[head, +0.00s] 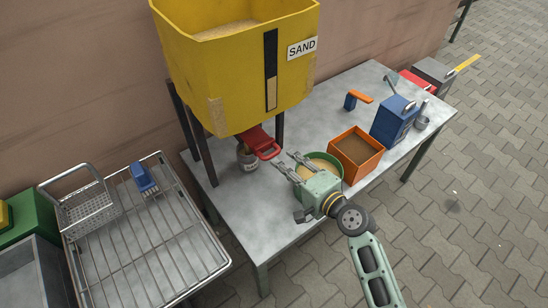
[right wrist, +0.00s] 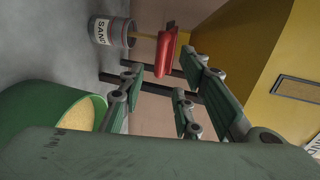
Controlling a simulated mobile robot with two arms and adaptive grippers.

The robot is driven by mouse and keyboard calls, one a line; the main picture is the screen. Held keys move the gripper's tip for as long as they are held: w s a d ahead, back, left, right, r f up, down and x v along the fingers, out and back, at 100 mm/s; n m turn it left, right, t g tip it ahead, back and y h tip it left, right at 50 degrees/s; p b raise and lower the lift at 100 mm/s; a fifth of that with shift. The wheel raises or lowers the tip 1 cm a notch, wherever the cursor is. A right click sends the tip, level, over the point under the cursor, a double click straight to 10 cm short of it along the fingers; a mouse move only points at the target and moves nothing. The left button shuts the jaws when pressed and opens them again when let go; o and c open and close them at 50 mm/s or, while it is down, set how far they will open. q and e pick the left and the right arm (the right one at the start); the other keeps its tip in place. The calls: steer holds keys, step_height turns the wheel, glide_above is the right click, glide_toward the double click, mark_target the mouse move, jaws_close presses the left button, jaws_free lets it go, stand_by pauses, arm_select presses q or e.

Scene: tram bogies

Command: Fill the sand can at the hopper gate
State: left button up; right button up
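The yellow sand hopper (head: 235,85) stands on dark legs at the back of the table. Its red gate (head: 262,143) juts from the bottom and also shows in the right wrist view (right wrist: 170,52). The grey sand can (head: 247,158) stands under the outlet; the right wrist view shows its SAND label (right wrist: 99,31). There, a thin tan stream of sand (right wrist: 145,35) runs between gate and can. How full the can is cannot be seen. My right gripper (head: 284,162) is open and empty, its fingertips just short of the red handle. My left gripper is out of view.
A green tub of sand (head: 338,160) lies under my right gripper. An orange box (head: 345,149), a blue container (head: 393,122) and an orange-handled tool (head: 354,99) stand to the right. A wire rack (head: 185,255) with a basket (head: 85,208) is at left.

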mark_target(274, 156)
steer(key=x, duration=0.5)
steer(key=shift+w+a, duration=0.1)
steer(key=shift+w, duration=0.1)
steer(key=shift+c, duration=0.4)
jaws_close()
